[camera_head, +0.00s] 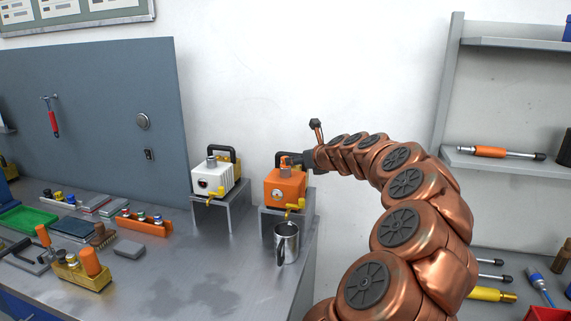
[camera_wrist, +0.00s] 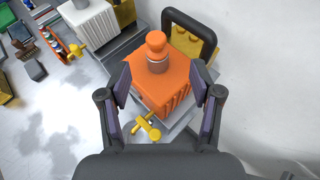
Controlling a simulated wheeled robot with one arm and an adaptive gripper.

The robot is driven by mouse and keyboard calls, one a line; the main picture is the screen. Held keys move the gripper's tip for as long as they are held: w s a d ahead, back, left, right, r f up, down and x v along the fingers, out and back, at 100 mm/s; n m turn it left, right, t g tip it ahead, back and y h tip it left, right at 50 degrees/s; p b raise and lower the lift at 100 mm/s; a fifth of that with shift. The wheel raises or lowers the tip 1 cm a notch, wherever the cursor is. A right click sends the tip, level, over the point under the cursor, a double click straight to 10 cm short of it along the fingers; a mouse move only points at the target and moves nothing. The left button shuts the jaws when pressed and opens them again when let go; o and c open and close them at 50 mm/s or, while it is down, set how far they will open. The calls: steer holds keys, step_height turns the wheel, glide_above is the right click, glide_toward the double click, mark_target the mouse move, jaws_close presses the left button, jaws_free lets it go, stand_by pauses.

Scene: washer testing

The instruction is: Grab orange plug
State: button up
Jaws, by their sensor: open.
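The orange plug (camera_wrist: 156,45) stands upright in a metal collar on top of the orange box-shaped unit (camera_wrist: 165,88). In the head view, the plug (camera_head: 284,162) is a small orange shape on the orange unit (camera_head: 285,188), close to my gripper. My gripper (camera_wrist: 158,84) is open in the wrist view, with its two dark fingers spread over the orange unit. The plug lies beyond the fingertips in that picture, and nothing is between the fingers' pads except the unit behind them. In the head view my gripper (camera_head: 297,160) is small and partly hard to make out.
A black handle (camera_wrist: 190,30) arches behind the plug. A yellow valve (camera_wrist: 147,128) projects from the unit's front. A white unit (camera_head: 212,178) stands on the stand at left. A metal mug (camera_head: 286,243) stands on the bench in front of the orange unit.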

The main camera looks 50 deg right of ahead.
steer(key=shift+p+x, duration=0.35)
steer(key=shift+x, duration=1)
steer(key=w, duration=0.1)
steer(key=w+p, duration=0.1)
steer(key=w, duration=0.1)
steer(key=shift+w+d+f, duration=0.15)
steer(key=shift+d+f, duration=0.05)
steer(key=shift+f, duration=0.1)
steer(key=shift+x, duration=0.85)
steer(key=shift+f, duration=0.1)
steer(key=c, duration=1)
